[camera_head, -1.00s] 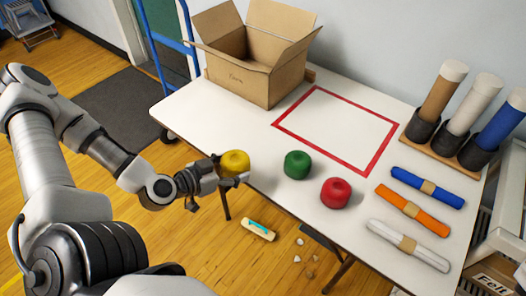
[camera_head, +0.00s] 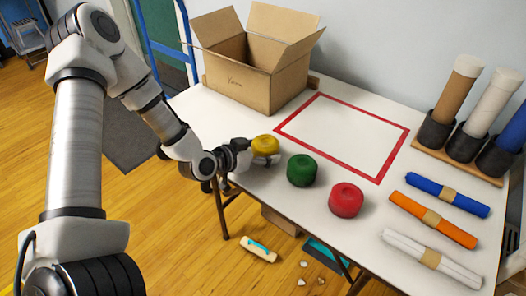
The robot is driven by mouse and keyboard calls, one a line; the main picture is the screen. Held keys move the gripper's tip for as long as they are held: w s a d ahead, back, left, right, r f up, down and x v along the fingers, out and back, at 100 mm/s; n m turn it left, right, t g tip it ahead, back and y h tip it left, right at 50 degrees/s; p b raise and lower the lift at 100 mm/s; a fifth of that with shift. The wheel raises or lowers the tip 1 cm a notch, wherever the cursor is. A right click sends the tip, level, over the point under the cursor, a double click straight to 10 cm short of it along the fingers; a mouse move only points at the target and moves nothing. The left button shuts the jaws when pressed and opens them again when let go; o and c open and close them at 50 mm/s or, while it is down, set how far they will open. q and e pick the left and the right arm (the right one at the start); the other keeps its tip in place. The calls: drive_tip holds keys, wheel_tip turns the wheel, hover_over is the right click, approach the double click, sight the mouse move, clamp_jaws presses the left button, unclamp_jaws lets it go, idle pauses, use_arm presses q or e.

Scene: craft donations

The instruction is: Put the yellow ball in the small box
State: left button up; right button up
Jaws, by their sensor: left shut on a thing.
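The yellow ball (camera_head: 265,145), a rounded yarn-like ball with a dimpled top, is at the left part of the white table. My left gripper (camera_head: 258,157) is shut on it from the left. I cannot tell whether the ball touches the tabletop. An open cardboard box (camera_head: 243,84) with raised flaps and the word "Yarn" on its front stands at the back left of the table, behind the ball. Most of its inside is hidden by the front wall. My right gripper does not show.
A green ball (camera_head: 302,170) and a red ball (camera_head: 346,200) sit right of my gripper. A red-outlined rectangle (camera_head: 388,158) on the table is empty. Blue, orange and white rolls (camera_head: 432,217) lie at right. Upright tubes (camera_head: 457,88) stand in a holder behind.

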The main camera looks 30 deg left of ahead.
use_arm(q)
drive_tip(key=o, duration=1.1)
drive_tip(key=shift+f, duration=0.1)
